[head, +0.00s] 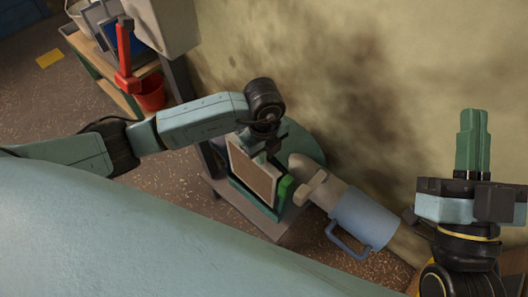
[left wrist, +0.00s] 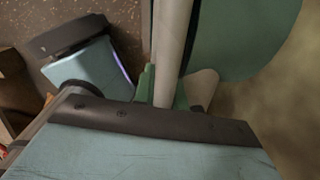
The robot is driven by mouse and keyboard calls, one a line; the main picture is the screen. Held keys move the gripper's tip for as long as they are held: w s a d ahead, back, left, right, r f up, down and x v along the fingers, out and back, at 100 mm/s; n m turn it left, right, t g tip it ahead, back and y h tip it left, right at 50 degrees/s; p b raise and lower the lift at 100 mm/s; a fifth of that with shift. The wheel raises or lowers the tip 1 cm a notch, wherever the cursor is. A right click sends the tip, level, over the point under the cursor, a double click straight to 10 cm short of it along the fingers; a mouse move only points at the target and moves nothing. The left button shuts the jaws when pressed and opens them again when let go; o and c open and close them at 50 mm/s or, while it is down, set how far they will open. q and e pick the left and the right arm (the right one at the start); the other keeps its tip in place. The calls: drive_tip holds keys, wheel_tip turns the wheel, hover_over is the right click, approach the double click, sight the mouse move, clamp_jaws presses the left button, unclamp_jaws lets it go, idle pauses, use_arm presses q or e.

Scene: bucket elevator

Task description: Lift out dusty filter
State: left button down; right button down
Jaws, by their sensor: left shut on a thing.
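The dusty filter (head: 252,176) is a flat brown panel with a pale frame. It stands tilted in a green holder (head: 238,193) on a grey stand in the head view. My left gripper (head: 262,145) is shut on its top edge, with the fingers partly hidden by the wrist. In the left wrist view a pale bar (left wrist: 174,50), likely the filter frame seen edge-on, runs down to the green fingers. How far the filter sits inside the holder is hard to tell. My right gripper (head: 472,143) points up at the right, its green fingers together and empty.
A beige pipe with a light blue sleeve (head: 363,217) and handle lies close right of the holder. A green block (head: 284,192) is beside the filter. A stained wall (head: 320,60) rises behind. A shelf with a red bucket (head: 150,92) stands at the upper left.

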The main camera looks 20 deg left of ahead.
use_arm(q)
drive_tip(key=shift+r+p, duration=1.4)
drive_tip(key=shift+r, duration=0.25)
drive_tip(key=s+a+r+p, duration=0.1)
drive_tip(key=s+a+p, duration=0.2)
drive_tip(key=s+p, duration=0.4)
drive_tip(key=shift+s+r, duration=0.4)
drive_tip(key=shift+s, duration=0.35)
